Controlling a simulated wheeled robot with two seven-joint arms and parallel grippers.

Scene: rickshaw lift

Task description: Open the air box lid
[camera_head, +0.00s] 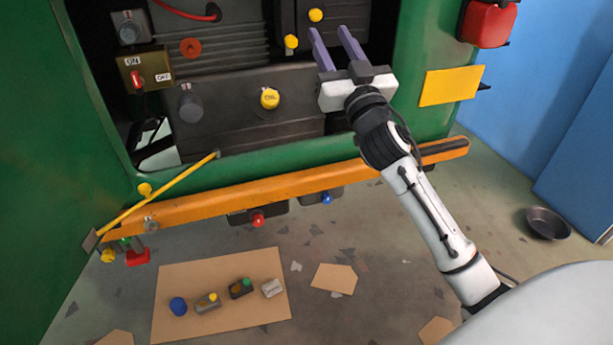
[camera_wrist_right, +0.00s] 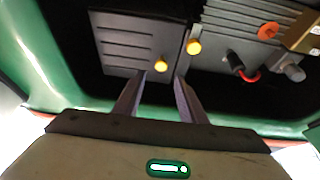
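A dark ribbed box, which appears to be the air box (camera_wrist_right: 122,45), sits inside the green engine bay, with its lid looking closed. In the head view, two yellow knobs, an upper one (camera_head: 316,15) and a lower one (camera_head: 291,41), show at its left side. In the right wrist view, they lie along the box's edge (camera_wrist_right: 161,65) (camera_wrist_right: 194,46). My right gripper (camera_head: 328,29) is open and empty, its two purple fingers pointing into the bay just right of the knobs. I cannot tell if it touches anything. My left gripper is out of view.
An orange bumper beam (camera_head: 255,192) crosses below the bay, with a yellow rod (camera_head: 165,191) at its left. An engine block with a yellow oil cap (camera_head: 270,98) and an ON/OFF switch box (camera_head: 143,72) are nearby. Cardboard (camera_head: 235,317) with small parts lies on the floor.

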